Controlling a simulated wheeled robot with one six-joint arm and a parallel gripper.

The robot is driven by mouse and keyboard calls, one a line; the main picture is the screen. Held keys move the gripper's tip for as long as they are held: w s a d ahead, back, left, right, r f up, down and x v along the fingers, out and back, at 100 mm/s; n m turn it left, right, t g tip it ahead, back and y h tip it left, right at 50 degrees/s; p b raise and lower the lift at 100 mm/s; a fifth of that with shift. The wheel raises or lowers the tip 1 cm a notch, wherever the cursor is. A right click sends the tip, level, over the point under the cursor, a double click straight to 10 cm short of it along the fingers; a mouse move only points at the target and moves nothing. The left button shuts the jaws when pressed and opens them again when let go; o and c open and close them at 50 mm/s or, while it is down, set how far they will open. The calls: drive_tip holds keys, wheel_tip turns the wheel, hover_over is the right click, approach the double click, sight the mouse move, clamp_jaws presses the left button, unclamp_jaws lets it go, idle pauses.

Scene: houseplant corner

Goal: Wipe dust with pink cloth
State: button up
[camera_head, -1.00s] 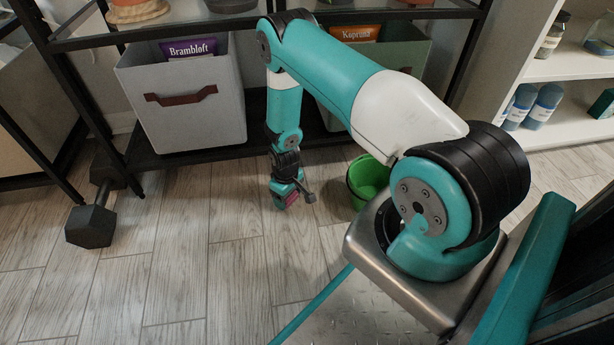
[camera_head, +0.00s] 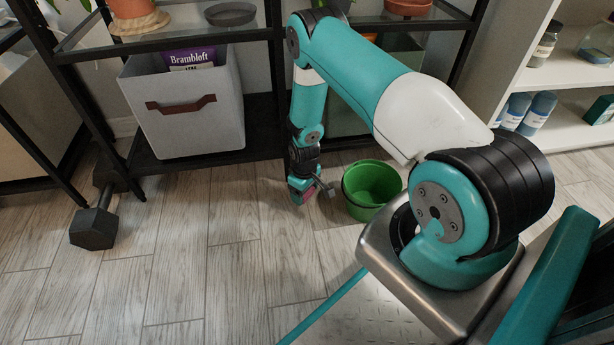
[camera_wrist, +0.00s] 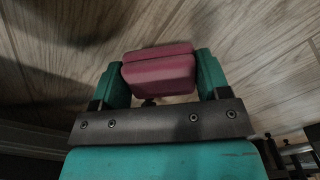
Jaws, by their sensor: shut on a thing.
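My gripper (camera_head: 301,196) hangs low over the wooden floor, left of the green bucket and in front of the shelf. In the wrist view, my gripper (camera_wrist: 160,80) is shut on the pink cloth (camera_wrist: 158,72), which looks like a folded pad between the two teal fingers. I cannot tell whether the cloth touches the floor. I make out no dust in either view.
A green bucket (camera_head: 371,187) stands right beside my gripper. A black metal shelf (camera_head: 262,137) holds a grey fabric bin (camera_head: 186,108) with a Brambloft bag (camera_head: 190,57). A dark dumbbell (camera_head: 94,228) lies at left. A white shelf (camera_head: 570,72) stands at right. The front floor is clear.

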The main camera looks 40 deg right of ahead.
drive_tip(key=shift+r+p, duration=1.75)
drive_tip(key=shift+r, duration=0.6)
